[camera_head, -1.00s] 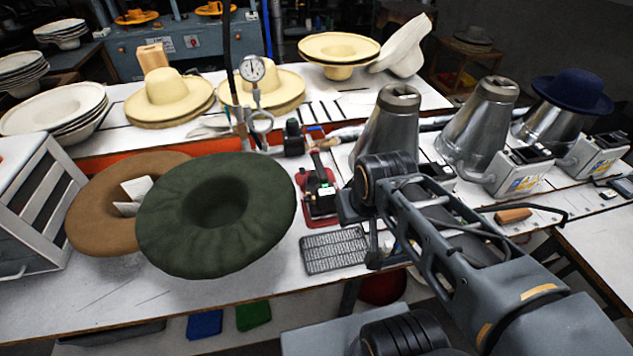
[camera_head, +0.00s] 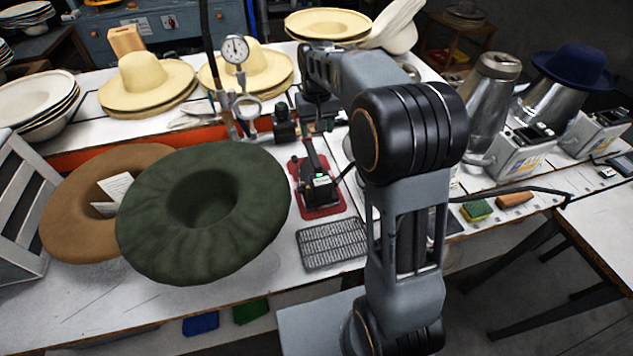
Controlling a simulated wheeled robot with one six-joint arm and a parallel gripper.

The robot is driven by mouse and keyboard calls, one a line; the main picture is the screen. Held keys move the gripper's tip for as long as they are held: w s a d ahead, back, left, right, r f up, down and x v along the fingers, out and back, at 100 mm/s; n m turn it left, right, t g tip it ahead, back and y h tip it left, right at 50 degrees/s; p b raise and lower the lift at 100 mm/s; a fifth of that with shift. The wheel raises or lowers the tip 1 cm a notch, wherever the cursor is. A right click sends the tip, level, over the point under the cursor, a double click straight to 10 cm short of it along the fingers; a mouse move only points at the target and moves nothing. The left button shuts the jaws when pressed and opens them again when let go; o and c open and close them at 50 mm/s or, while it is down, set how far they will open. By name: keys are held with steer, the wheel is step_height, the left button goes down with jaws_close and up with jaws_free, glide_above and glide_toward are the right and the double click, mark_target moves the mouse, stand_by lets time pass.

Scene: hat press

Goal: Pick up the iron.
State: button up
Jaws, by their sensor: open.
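The iron (camera_head: 319,188) is small and dark, with an upright black handle and a small green light. It rests on a red pad (camera_head: 322,211) on the white table, just right of the green hat. My gripper (camera_head: 319,122) is small and dark at the end of my raised arm, in the picture just above the iron's handle. It is open and apart from the iron. Its fingertips are hard to make out against the clutter behind.
A dark green hat (camera_head: 160,225) and a brown hat (camera_head: 75,215) stand left of the iron. A grey grid mat (camera_head: 331,243) lies in front of it. A dial gauge (camera_head: 235,50) stands behind. Metal hat forms (camera_head: 490,100) and a sponge (camera_head: 476,211) are to the right.

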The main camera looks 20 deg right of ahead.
mark_target(316, 161)
steer(key=f, duration=0.8)
steer(key=shift+w+f, duration=0.2)
steer(key=shift+s+f+p, duration=0.1)
steer(key=shift+f+p, duration=0.5)
steer(key=shift+f, duration=2.25)
jaws_close()
steer(key=shift+r, duration=0.2)
